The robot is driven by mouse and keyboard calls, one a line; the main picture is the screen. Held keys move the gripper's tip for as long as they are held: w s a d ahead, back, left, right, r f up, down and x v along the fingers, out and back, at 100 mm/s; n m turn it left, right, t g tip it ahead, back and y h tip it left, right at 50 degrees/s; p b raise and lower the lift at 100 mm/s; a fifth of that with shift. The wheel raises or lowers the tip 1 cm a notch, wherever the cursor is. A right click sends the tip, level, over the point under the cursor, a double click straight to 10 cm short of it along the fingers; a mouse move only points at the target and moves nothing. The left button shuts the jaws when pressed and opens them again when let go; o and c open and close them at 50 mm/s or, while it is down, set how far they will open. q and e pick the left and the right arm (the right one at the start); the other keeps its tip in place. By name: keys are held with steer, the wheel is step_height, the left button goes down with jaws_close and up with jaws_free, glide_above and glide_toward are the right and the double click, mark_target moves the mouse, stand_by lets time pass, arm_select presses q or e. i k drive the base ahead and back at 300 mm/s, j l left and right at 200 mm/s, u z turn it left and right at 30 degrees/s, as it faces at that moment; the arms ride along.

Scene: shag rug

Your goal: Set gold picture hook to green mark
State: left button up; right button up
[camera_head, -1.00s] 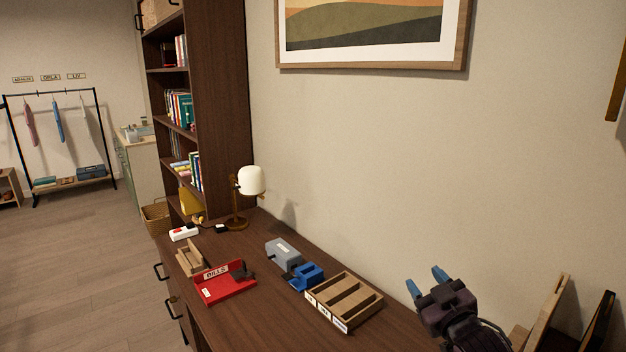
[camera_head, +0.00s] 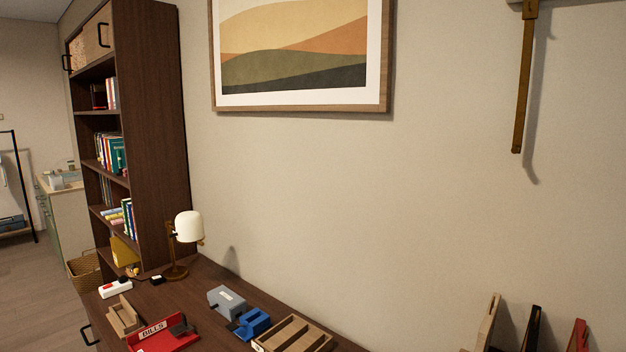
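I cannot make out a gold picture hook or a green mark in the head view. A brown-gold vertical bar (camera_head: 522,85) hangs on the wall at the upper right, its top cut off by the frame edge; I cannot tell what it belongs to. A framed landscape picture (camera_head: 300,55) hangs on the wall, its top out of view. Neither of my grippers shows.
The desk (camera_head: 205,282) carries a lamp (camera_head: 187,228), a red tray (camera_head: 165,338), a grey device (camera_head: 226,300), a blue device (camera_head: 252,321) and a wooden compartment tray (camera_head: 300,335). A bookshelf (camera_head: 150,130) stands left. Several upright pieces stand at bottom right. The middle wall is bare.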

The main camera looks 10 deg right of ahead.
mark_target(530, 10)
steer(key=l+z, duration=0.1)
steer(key=z, duration=0.3)
steer(key=l+z, duration=0.1)
steer(key=z, duration=0.3)
steer(key=l+z, duration=0.1)
steer(key=z, duration=0.3)
steer(key=k, duration=0.1)
steer(key=l+z, duration=0.05)
